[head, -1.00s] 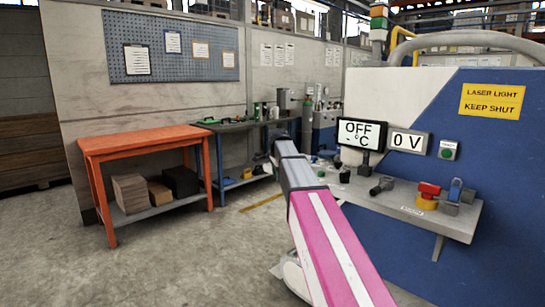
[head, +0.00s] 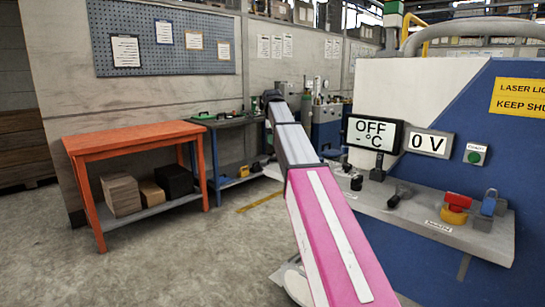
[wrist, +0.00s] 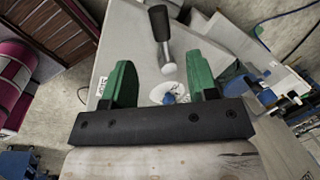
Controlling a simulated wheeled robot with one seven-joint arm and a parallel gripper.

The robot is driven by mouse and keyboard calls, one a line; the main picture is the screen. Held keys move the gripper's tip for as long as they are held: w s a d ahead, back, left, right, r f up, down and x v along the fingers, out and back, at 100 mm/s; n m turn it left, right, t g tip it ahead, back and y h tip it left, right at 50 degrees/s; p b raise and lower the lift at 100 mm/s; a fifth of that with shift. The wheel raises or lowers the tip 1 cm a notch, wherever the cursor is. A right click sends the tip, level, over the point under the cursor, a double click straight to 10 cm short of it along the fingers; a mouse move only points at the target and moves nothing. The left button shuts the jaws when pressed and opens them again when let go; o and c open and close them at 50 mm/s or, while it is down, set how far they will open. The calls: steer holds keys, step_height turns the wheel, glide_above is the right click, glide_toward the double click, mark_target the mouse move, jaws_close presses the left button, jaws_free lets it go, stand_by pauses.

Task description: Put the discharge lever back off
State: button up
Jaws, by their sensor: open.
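A lever with a black grip (wrist: 159,22) and a pale metal rod with a rounded end shows in the wrist view, over a grey surface. I take it for the discharge lever, but no readable label confirms this. My gripper (wrist: 163,82) has two green fingers, which stand wide apart and hold nothing. The lever's pale end is beyond the gap between them and appears apart from both. In the head view the far end of my arm is dark and small, and the fingers cannot be made out. A black-handled part (head: 400,195) lies on the grey shelf (head: 410,213) there.
A display reading OFF (head: 372,133) and a 0 V display (head: 430,142) stand above the shelf.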

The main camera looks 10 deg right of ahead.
steer(key=f, duration=0.3)
steer(key=w+f, duration=0.1)
steer(key=f, duration=0.2)
steer(key=w+f, duration=0.1)
steer(key=f, duration=0.3)
steer(key=shift+d, duration=0.25)
steer(key=shift+s, duration=0.1)
jaws_close()
